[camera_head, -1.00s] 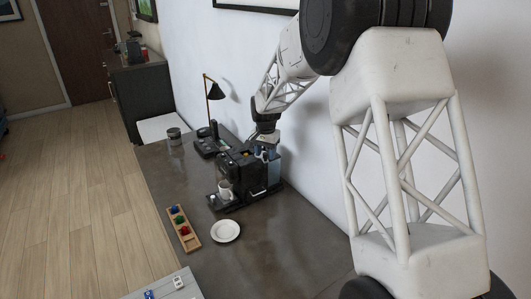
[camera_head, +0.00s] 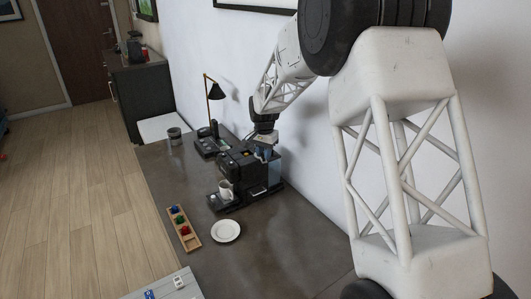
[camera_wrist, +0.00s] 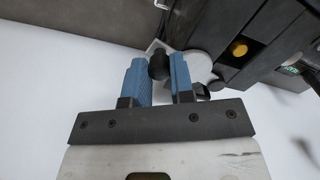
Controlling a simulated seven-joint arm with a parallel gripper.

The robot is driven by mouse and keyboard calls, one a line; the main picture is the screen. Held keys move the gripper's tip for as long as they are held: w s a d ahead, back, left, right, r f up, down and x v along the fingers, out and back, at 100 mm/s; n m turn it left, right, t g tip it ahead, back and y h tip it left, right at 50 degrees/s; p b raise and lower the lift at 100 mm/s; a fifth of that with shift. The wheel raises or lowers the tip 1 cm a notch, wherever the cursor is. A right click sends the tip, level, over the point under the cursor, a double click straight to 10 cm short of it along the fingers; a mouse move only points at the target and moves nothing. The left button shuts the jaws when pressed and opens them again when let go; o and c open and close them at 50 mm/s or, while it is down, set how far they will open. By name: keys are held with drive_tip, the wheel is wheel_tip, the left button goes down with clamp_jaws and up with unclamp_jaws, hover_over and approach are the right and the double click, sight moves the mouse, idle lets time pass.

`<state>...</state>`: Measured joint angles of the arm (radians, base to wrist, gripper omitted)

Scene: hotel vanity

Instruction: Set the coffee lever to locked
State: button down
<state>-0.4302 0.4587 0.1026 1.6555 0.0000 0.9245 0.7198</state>
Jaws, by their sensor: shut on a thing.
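The coffee machine (camera_head: 230,192) is a dark boxy unit on the counter beside the wall, with a white cup (camera_head: 225,190) at its front. In the wrist view, the black round knob of the coffee lever (camera_wrist: 159,66) sits between the blue fingers of my gripper (camera_wrist: 158,72). My gripper is shut on this knob. In the head view my gripper (camera_head: 263,147) is at the top of the machine, near the wall, and the lever is mostly hidden there. I cannot tell the lever's setting. A yellow round button (camera_wrist: 238,48) shows on the machine.
A white plate (camera_head: 226,231) and a wooden tray (camera_head: 190,240) with small coloured items lie in front of the machine. A black lamp (camera_head: 214,92) and a dark can (camera_head: 174,134) stand farther back. The counter right of the plate is clear.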

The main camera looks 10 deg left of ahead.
drive_tip(key=a+m, duration=0.4)
drive_tip(key=m, duration=0.1)
drive_tip(key=s+a+m, duration=0.1)
drive_tip(key=a+m, duration=0.1)
drive_tip(key=m, duration=0.1)
drive_tip(key=shift+a, duration=0.4)
drive_tip(key=a+m, duration=0.1)
drive_tip(key=w+a+m, duration=0.1)
drive_tip(key=m, duration=0.1)
drive_tip(key=shift+a+m, duration=0.3)
drive_tip(key=shift+a, duration=0.1)
drive_tip(key=shift+w+a+m, duration=0.45)
drive_tip(key=shift+a+m, duration=0.05)
drive_tip(key=shift+m, duration=0.3)
drive_tip(key=shift+w+a+m, duration=0.45)
drive_tip(key=shift+a+m, duration=0.05)
drive_tip(key=shift+m, duration=0.3)
drive_tip(key=c, duration=1)
unclamp_jaws()
drive_tip(key=shift+r, duration=0.1)
